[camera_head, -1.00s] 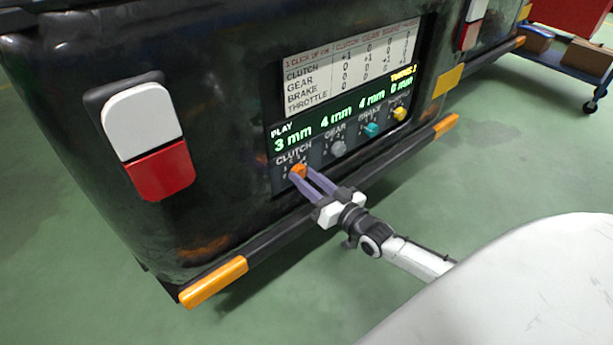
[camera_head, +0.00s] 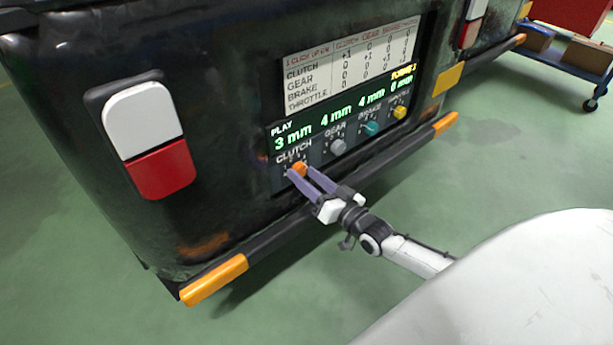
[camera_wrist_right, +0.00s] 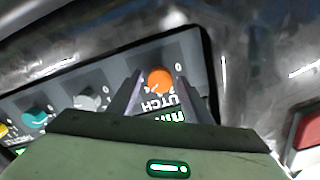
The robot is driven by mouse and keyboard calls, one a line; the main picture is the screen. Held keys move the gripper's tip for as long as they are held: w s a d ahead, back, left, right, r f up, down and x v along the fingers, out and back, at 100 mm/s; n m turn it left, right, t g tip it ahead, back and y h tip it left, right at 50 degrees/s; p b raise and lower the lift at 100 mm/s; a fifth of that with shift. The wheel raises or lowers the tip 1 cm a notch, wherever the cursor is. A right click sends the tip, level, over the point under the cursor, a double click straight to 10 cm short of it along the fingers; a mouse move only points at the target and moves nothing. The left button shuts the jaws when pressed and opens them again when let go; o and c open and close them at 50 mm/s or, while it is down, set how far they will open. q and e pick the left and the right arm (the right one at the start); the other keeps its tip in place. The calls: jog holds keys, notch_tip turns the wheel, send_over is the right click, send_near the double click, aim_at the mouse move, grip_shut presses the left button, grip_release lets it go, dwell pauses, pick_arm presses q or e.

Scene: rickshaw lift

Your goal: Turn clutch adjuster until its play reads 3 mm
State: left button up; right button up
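The clutch adjuster is an orange knob (camera_head: 299,168) at the left end of a row on the dark panel (camera_head: 277,180). The display (camera_head: 293,139) above it reads 3 mm for clutch. My right gripper (camera_head: 301,171) has its two purple fingers on either side of the orange knob. In the right wrist view the knob (camera_wrist_right: 159,81) sits between the fingertips, with a narrow gap on each side, so the right gripper (camera_wrist_right: 160,77) is open around it. My left gripper is not in view.
Grey gear (camera_head: 338,146), teal brake (camera_head: 370,129) and yellow throttle (camera_head: 399,112) knobs continue the row. Gear and brake read 4 mm. A table chart (camera_head: 352,65) is above. A black bumper (camera_head: 330,185) runs below. A blue cart (camera_head: 570,62) stands far right.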

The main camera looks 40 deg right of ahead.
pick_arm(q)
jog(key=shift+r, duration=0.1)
pick_arm(e)
jog(key=shift+o, duration=0.2)
jog(key=shift+s, duration=0.1)
jog(key=shift+s, duration=0.3)
pick_arm(q)
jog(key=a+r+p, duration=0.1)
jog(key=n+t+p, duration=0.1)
jog(key=p, duration=0.1)
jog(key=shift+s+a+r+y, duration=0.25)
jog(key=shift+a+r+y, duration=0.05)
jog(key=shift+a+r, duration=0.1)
pick_arm(e)
jog(key=s, duration=0.9)
jog(key=shift+s+d, duration=0.25)
jog(key=shift+d, duration=0.15)
jog(key=shift+a, duration=0.1)
